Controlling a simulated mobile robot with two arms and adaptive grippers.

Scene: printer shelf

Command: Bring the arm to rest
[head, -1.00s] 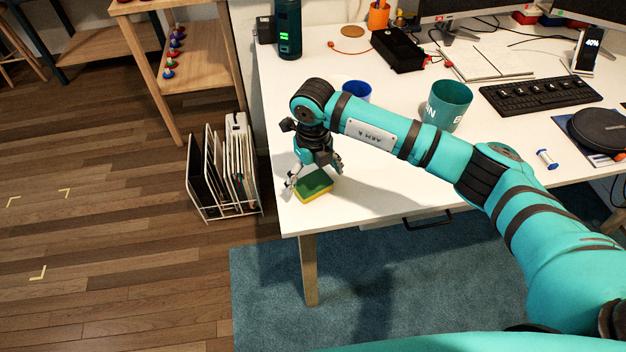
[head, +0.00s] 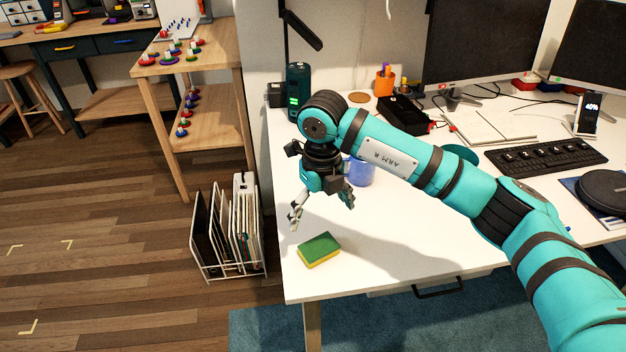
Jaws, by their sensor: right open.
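My right gripper (head: 322,213) is open and empty. It hangs above the white desk near its left edge, with its fingers pointing down. A green and yellow sponge (head: 319,250) lies on the desk just below the fingertips, apart from them. My right arm comes in from the right and crosses over the desk. It partly hides a blue mug (head: 361,172) and almost all of a teal cup (head: 459,153) behind it. My left gripper is not in view.
The white desk (head: 400,265) is clear around the sponge. A black keyboard (head: 546,157), an open notebook (head: 490,126), a black box (head: 405,116) and monitors stand farther back. A wire file rack (head: 228,235) stands on the floor left of the desk.

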